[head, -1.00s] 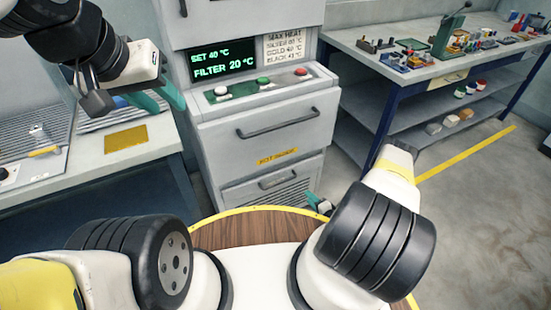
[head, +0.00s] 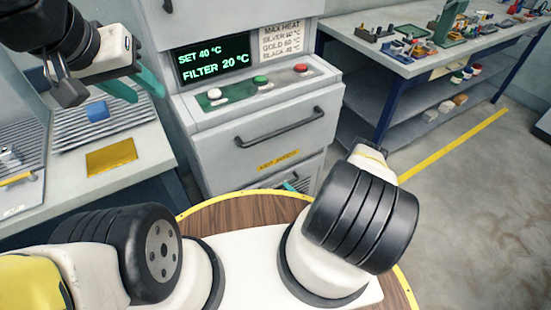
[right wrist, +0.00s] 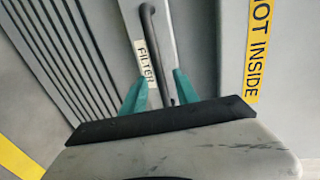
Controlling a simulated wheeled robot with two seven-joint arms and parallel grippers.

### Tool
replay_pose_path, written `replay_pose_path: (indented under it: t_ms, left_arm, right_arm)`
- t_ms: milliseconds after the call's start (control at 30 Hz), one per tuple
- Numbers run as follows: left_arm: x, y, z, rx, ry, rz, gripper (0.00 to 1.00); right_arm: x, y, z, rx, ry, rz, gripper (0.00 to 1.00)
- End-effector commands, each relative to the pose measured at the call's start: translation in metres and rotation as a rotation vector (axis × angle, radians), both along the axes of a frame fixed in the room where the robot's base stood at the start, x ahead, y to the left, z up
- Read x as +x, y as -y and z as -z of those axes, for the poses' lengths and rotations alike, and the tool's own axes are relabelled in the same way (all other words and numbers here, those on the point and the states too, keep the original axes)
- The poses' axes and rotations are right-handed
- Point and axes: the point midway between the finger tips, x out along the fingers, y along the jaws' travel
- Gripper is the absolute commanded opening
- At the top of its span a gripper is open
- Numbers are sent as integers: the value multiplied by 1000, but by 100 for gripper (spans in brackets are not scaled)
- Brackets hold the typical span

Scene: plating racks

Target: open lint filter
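The lint filter is the low grey slatted drawer front (right wrist: 62,62) in the right wrist view. It has a dark bar handle (right wrist: 153,38) and a "FILTER" label (right wrist: 147,64). It sits at the bottom of the grey cabinet (head: 225,175); in the head view my right arm and base partly hide it. My right gripper (right wrist: 160,92) is open, its teal fingertips close to the handle. The handle runs down between the fingers, and I cannot tell if they touch it. My left gripper (head: 137,85) is open and empty, raised above the left bench.
Above the filter is a larger drawer with a bar handle (head: 280,128) and a yellow "HOT INSIDE" label (right wrist: 258,45). A display (head: 213,62) reads SET 40 °C, FILTER 20 °C. A bench (head: 75,185) stands left; a loaded blue-legged table (head: 370,52) stands right.

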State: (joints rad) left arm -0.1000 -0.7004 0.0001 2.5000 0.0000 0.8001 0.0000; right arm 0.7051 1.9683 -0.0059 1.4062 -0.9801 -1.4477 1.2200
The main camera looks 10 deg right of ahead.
Motion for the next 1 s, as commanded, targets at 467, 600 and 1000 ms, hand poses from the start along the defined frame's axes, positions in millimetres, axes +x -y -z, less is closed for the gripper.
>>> replay_pose_path:
  t_ms: [467, 600, 1000]
  left_arm:
    - [0, 0, 0, 0, 0, 0, 36]
    - [0, 0, 0, 0, 0, 0, 36]
    - [0, 0, 0, 0, 0, 0, 36]
  right_arm:
    - [38, -14, 9, 1, -1, 0, 36]
    - [38, -14, 9, 1, -1, 0, 36]
    - [38, -14, 9, 0, -2, 0, 0]
